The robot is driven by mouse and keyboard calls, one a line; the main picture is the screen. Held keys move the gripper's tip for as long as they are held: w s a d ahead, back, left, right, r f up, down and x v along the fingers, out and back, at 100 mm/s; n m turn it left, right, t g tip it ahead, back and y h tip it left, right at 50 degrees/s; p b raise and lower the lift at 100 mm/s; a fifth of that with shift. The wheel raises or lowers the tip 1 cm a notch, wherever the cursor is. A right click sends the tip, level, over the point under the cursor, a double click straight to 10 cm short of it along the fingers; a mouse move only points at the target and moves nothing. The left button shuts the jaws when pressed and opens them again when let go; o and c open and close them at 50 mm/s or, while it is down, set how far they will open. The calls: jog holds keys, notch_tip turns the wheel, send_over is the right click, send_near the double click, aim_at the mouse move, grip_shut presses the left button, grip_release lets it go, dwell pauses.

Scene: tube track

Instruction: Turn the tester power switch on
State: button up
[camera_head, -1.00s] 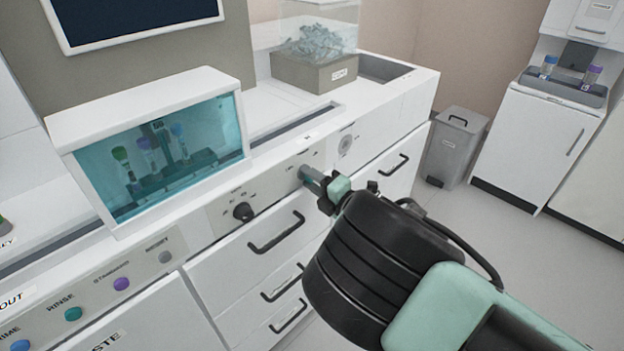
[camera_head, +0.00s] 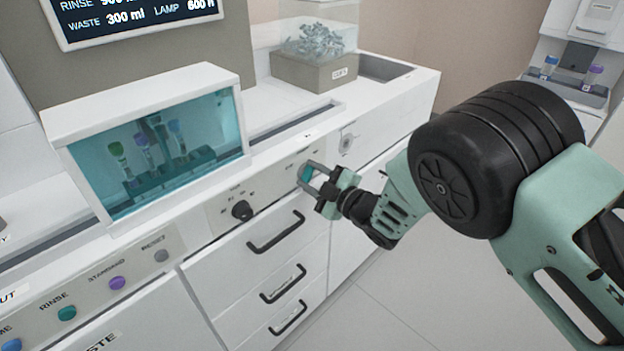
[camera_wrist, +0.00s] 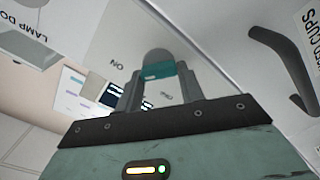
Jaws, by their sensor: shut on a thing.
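The tester's power switch (camera_head: 306,173) is a small teal part on the white front panel, right of the black dial. My gripper (camera_head: 312,178) is shut on it, with a finger on either side. In the wrist view the teal switch (camera_wrist: 158,70) sits between my fingertips (camera_wrist: 157,82), with a rounded grey end beyond it. An "ON" label (camera_wrist: 118,64) is on the panel beside it. The tester's screen (camera_head: 135,15) is lit with white text, including "WASTE 300 ml" and "LAMP". My fingers partly hide the switch.
A black dial (camera_head: 242,210) is left of the switch, with drawer handles (camera_head: 276,231) below. A glass-fronted box with tubes (camera_head: 150,150) stands on the counter. In the wrist view a dark handle (camera_wrist: 280,65) is at right. Open floor lies below my arm.

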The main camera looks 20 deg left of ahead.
jog(key=shift+m, duration=0.6)
jog(key=o, duration=1)
jog(key=shift+d, duration=0.15)
jog(key=b+v, duration=0.1)
jog(key=v, duration=1.6)
jog(key=shift+b, duration=0.4)
jog(key=shift+s+d, duration=0.1)
